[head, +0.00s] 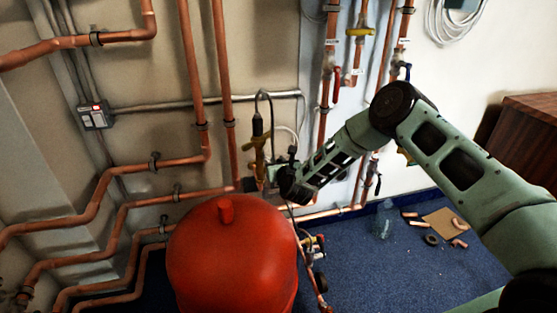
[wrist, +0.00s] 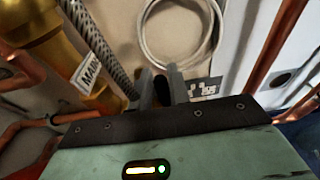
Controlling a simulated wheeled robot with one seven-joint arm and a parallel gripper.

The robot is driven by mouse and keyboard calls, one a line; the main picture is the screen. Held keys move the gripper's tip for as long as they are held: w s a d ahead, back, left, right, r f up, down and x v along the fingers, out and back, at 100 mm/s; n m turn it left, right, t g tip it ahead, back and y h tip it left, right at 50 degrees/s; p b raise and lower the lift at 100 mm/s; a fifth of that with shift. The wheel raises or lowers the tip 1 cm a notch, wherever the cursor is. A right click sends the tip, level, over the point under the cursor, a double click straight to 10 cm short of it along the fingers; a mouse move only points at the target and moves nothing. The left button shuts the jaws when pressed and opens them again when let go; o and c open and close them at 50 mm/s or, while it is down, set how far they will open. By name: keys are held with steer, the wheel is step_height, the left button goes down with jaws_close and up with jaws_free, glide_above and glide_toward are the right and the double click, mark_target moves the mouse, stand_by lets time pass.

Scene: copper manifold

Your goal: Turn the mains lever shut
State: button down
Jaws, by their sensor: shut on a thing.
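A brass valve body (wrist: 45,35) with a white tag (wrist: 88,73) reading "MAIN…" fills the upper left of the wrist view. In the head view, brass fittings (head: 256,160) show on the wall pipework just behind the red vessel. My gripper (wrist: 162,86) is beside the tagged valve, its two dark fingers close together. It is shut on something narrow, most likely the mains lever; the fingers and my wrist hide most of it. In the head view my gripper (head: 262,178) reaches in from the right, at the brass fittings. I cannot make out the lever's angle.
A red vessel (head: 232,260) stands close below my gripper. Copper pipes (head: 222,80) line the wall. A braided hose (wrist: 97,45) runs past the valve toward my fingers.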

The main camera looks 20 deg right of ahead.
steer(key=g+p, duration=0.2)
steer(key=g, duration=0.1)
steer(key=shift+w, duration=0.35)
steer(key=shift+f+g+p, duration=0.1)
steer(key=shift+g+p, duration=0.2)
steer(key=shift+p, duration=0.2)
steer(key=shift+f, duration=0.1)
steer(key=c, duration=1.3)
jaws_free()
steer(key=p+v, duration=0.2)
steer(key=v, duration=1.5)
steer(key=shift+r, duration=0.25)
